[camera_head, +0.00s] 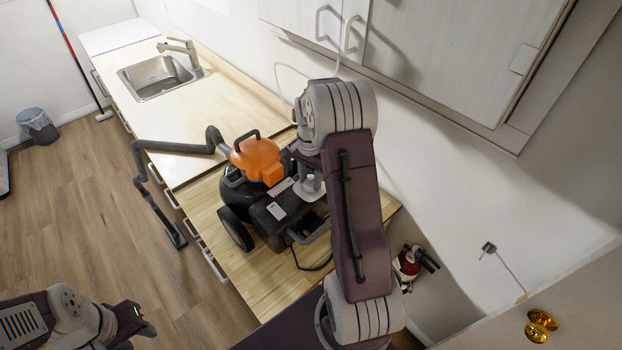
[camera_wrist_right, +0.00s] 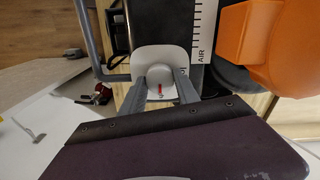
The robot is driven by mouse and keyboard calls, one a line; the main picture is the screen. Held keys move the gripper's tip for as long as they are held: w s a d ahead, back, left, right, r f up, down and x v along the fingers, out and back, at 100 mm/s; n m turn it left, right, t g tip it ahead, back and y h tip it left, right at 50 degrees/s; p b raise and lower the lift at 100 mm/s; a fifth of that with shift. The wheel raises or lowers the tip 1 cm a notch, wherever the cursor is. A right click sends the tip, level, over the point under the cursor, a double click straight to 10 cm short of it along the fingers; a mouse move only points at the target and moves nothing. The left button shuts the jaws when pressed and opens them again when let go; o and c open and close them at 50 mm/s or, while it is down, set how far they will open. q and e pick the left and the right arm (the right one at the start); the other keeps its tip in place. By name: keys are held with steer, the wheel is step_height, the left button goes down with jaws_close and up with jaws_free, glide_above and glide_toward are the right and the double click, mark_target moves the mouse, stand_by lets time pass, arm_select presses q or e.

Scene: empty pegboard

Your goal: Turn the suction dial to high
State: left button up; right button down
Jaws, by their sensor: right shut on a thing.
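The black vacuum cleaner (camera_head: 237,192) with an orange top (camera_head: 257,159) stands on the wooden counter. In the right wrist view its suction dial (camera_wrist_right: 160,76) is a round white knob with a red mark, on a pale plate. My right gripper (camera_wrist_right: 161,86) has its two grey fingers closed on either side of the dial. The red mark lies between the fingers, pointing toward the bottom of that view. In the head view my right arm hides much of the right gripper. My left gripper (camera_head: 143,326) is at the bottom left, away from the vacuum; its jaw opening is unclear.
A scale strip marked AIR (camera_wrist_right: 204,47) lies beside the dial. The vacuum's hose (camera_head: 178,147) runs left over the counter edge to the floor. Cabinets (camera_head: 460,50) hang above. A fire extinguisher (camera_head: 407,265) stands right of the counter. The counter (camera_head: 190,110) near the sink is clear.

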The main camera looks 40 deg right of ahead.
mark_target(309, 182)
steer(key=shift+w+r, duration=0.1)
steer(key=c, duration=0.9)
jaws_free()
steer(key=shift+a, duration=0.1)
step_height(309, 182, up, 8)
steer(key=shift+b, duration=1)
steer(key=shift+r, duration=0.5)
